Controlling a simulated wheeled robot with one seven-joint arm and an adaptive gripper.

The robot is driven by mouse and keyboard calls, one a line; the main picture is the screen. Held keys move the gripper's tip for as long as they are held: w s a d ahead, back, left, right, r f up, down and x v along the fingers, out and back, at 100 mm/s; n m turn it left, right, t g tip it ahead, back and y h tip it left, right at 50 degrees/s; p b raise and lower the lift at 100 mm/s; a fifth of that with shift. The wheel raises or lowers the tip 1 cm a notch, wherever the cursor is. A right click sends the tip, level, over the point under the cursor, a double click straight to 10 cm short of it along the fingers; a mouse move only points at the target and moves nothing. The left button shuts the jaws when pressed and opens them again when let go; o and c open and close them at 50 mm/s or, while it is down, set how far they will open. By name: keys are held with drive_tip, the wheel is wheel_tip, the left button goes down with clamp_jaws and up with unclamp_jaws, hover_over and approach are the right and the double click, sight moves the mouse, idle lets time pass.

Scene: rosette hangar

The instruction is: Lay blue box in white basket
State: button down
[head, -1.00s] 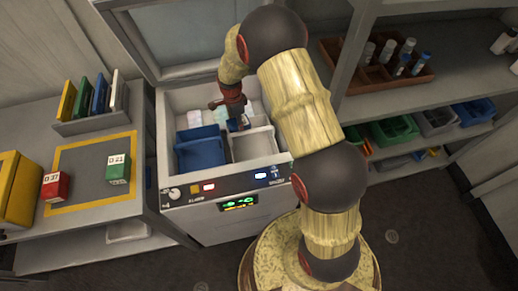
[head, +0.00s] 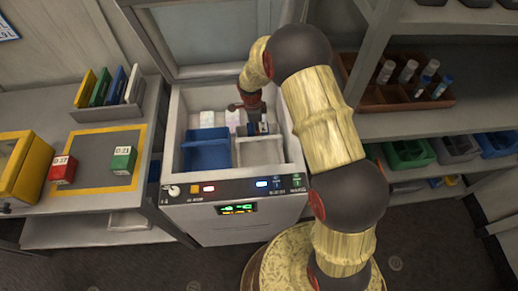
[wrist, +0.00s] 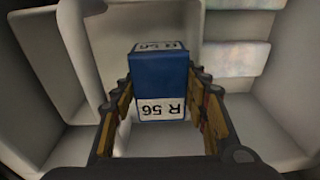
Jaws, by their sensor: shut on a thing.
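The blue box (wrist: 160,75) with a white "R 56" label is between the fingers of my gripper (wrist: 162,88), which is shut on it. In the head view my gripper (head: 256,118) points down inside the white chest, at the back edge of the white basket (head: 262,153). The blue box (head: 263,128) shows there only as a small part, mostly hidden by the gripper. The white basket stands to the right of a blue basket (head: 207,157). In the wrist view a white-walled space lies left of the box; I cannot tell surely if it is the basket.
The chest (head: 176,140) has raised walls and an open lid. Pale packs (head: 208,118) lie at its back. On the left bench stand a red box (head: 62,170), a green box (head: 123,159) and a rack of coloured panels (head: 108,88). Shelves with bins (head: 408,150) are at right.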

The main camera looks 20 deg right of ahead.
sight(258, 145)
wheel_tip(258, 145, down, 9)
drive_tip(key=shift+r+b, duration=0.2)
drive_tip(key=shift+b, duration=1.05)
drive_tip(key=shift+f, duration=0.2)
drive_tip(key=c, duration=1.3)
unclamp_jaws()
drive_tip(key=shift+o, duration=0.2)
